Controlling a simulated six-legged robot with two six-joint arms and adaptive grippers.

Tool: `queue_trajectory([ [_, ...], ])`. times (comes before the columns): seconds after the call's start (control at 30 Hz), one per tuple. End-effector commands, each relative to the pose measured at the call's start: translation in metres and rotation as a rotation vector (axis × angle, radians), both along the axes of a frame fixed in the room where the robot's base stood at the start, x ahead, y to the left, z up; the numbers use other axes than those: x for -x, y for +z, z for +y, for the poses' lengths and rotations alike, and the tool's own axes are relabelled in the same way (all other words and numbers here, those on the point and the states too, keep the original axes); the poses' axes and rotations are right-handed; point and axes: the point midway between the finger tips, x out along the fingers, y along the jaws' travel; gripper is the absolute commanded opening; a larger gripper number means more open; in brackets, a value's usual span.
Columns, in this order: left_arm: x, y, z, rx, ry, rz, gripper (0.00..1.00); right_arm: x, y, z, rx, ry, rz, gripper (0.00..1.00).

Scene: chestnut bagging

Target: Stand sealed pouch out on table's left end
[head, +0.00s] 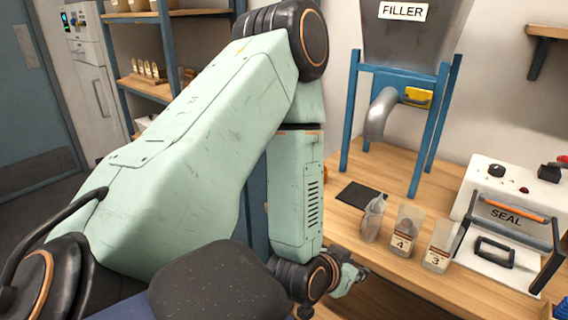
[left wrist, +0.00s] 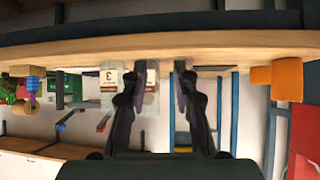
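Three clear pouches or containers stand near the table's front edge in the head view: one with a gathered top and no readable label (head: 373,218), one labelled 4 (head: 405,235) and one labelled 3 (head: 440,246). I cannot tell which is sealed. In the left wrist view, seen upside down, the 3 label (left wrist: 108,77) lies left of the fingers and another label (left wrist: 152,76) shows between them. My left gripper (head: 350,276) is low in front of the table edge, apart from the pouches. Its fingers (left wrist: 158,85) are spread and hold nothing visible. My right gripper is out of view.
The wooden table (head: 400,264) also holds a dark pad (head: 362,196), the blue-legged filler (head: 405,90) and the sealer (head: 508,228) at right. Bare wood shows left of the pad. Shelves (head: 150,86) stand behind my left arm.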

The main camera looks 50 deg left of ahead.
Motion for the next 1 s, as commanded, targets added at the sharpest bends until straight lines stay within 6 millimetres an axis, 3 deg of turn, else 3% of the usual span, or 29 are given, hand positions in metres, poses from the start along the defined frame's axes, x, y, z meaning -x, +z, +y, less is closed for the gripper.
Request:
queue_trajectory([
  [0.03, 0.029, -0.035, -0.015, 0.014, -0.041, 0.137, 0.28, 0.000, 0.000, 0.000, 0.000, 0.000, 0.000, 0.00],
  [0.1, 0.072, -0.075, -0.032, 0.040, -0.071, 0.319, 0.28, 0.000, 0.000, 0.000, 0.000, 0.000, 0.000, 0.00],
  [0.2, 0.136, -0.116, -0.048, 0.061, -0.093, 0.554, 0.28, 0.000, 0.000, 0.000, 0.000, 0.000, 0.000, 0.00],
  [0.3, 0.190, -0.139, -0.056, 0.068, -0.096, 0.740, 0.28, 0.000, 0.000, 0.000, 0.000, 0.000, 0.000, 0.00],
  [0.4, 0.226, -0.149, -0.060, 0.068, -0.093, 0.856, 0.28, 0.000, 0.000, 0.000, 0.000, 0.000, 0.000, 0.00],
  [0.53, 0.244, -0.153, -0.061, 0.067, -0.088, 0.914, 0.28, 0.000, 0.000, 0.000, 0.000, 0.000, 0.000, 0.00],
  [1.0, 0.243, -0.152, -0.061, 0.068, -0.087, 0.913, 0.28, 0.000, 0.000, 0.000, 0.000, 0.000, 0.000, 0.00],
])
